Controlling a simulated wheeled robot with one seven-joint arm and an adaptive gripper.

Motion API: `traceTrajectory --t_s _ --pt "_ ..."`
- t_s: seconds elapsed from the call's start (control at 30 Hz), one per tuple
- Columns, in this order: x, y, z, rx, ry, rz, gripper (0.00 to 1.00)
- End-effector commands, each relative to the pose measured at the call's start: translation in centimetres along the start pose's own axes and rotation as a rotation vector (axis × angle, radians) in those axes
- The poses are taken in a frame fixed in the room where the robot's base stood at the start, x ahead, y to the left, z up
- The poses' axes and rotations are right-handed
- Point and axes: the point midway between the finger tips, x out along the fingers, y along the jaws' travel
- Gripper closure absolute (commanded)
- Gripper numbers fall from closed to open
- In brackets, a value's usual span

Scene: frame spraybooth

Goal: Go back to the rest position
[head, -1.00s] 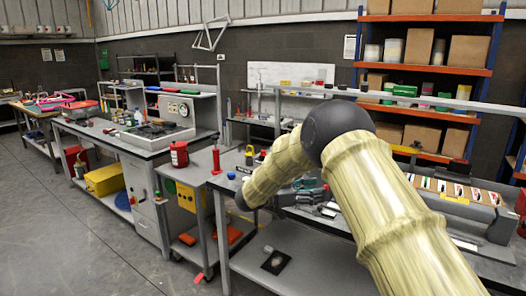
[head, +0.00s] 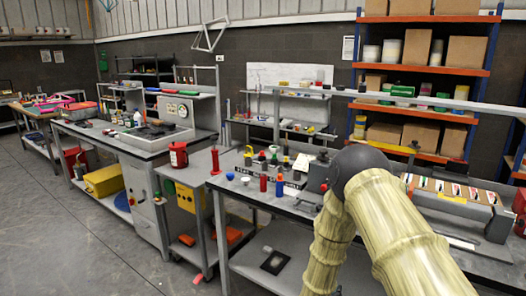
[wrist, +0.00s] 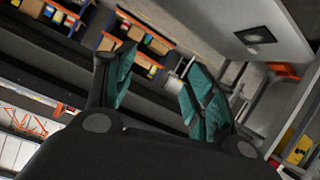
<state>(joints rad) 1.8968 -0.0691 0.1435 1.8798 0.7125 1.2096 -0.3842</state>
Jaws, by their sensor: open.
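My gripper (wrist: 155,95) shows in the wrist view with its two teal-padded fingers spread apart. It is open, and nothing is between the fingers. In the head view my arm is folded downward at the right, in front of the workbench, and my gripper is out of view there. The workbench (head: 470,262) stands behind and beside my arm, which hides part of its front edge and lower shelf.
Small bottles, including a red one (head: 263,183), and a grey vise (head: 318,175) stand on the bench near my arm. A long rack of cards (head: 450,200) lies to the right. A grey cart (head: 190,172) stands left of the bench. The floor (head: 90,240) at left is clear.

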Motion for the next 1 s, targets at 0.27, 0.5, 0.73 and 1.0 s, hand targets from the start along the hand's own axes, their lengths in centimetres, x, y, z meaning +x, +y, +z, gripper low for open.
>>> traceTrajectory --t_s 0.27,0.5,0.73,1.0 --pt "-6.7 4.1 14.3 -0.094 -0.313 -0.203 0.45" --pt "-15.4 8.6 24.1 -0.15 -0.605 -0.331 0.45" --pt "-25.0 13.4 30.6 -0.191 -0.88 -0.413 0.45" --pt "-31.6 16.5 33.2 -0.213 -1.053 -0.452 0.45"
